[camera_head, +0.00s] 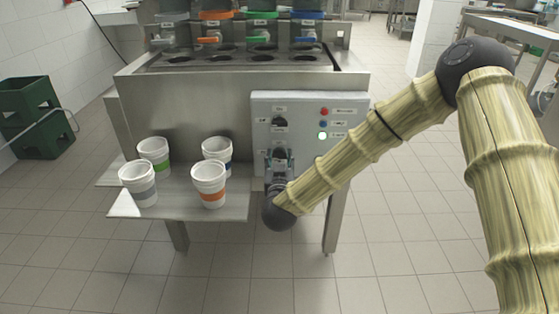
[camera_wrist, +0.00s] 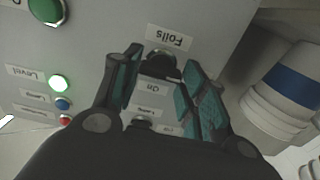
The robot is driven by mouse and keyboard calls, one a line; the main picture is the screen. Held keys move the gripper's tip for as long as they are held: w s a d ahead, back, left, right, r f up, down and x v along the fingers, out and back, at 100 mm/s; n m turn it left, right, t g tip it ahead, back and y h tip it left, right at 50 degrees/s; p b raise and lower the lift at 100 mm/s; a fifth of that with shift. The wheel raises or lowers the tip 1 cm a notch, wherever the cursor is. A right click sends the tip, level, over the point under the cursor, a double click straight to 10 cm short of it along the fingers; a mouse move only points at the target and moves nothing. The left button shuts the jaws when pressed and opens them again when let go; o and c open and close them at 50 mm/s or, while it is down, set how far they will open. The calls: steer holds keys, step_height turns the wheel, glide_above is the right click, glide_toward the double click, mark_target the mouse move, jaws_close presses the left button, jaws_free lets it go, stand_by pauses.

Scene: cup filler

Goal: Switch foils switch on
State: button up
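The foils switch (camera_wrist: 161,66) is a small dark knob beside an upside-down label reading "Foils" (camera_wrist: 169,38) in the wrist view. An "On" label (camera_wrist: 152,87) lies just below it in that picture. My gripper (camera_wrist: 160,58) is open, with one teal-padded finger on each side of the knob. I cannot tell whether the fingers touch it or which way it is set.
Another dark switch (camera_head: 280,122) sits above my gripper on the panel. Red, blue and lit green lamps (camera_head: 322,135) are to its right. A green button (camera_wrist: 46,11) shows in the wrist view. Several white cups with coloured bands stand on the side shelf (camera_head: 178,207), close left of my gripper.

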steer(key=shift+m, duration=0.3)
steer(key=m+p, duration=0.1)
steer(key=m, duration=0.2)
steer(key=shift+d, duration=0.1)
steer(key=m, duration=0.5)
steer(key=shift+f, duration=0.1)
steer(key=m, duration=0.4)
steer(key=shift+d+m, duration=0.1)
steer(key=shift+m, duration=0.3)
steer(key=m, duration=0.4)
steer(key=shift+f+b, duration=0.1)
steer(key=shift+b, duration=0.25)
steer(key=shift+m, duration=0.4)
steer(key=o, duration=1)
